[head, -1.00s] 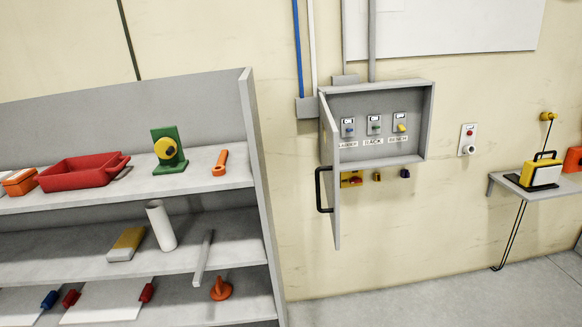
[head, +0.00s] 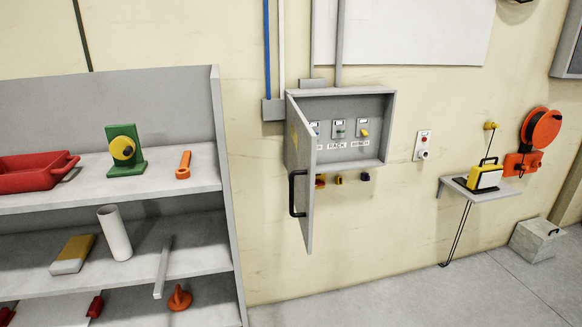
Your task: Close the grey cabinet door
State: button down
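The grey cabinet (head: 391,122) is fixed to the wall near the middle of the head view. Its grey door (head: 306,165) is hinged on the left and stands open, swung out toward me. A black handle (head: 292,194) is on the door's free edge, on its outer face. Inside the cabinet are several small switches with labels, such as a yellow one (head: 363,131); the door hides part of the left one. My gripper is not in view.
A grey shelf unit (head: 226,190) with a red tray (head: 35,176), a green block (head: 126,152) and other items stands at the left. A small wall shelf (head: 497,193) holds a yellow box (head: 486,177). A grey box (head: 536,240) sits on the floor at right. Floor before the cabinet looks clear.

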aim_at(302, 139)
jog(key=u, duration=0.05)
jog(key=i, duration=1)
jog(key=z, duration=0.1)
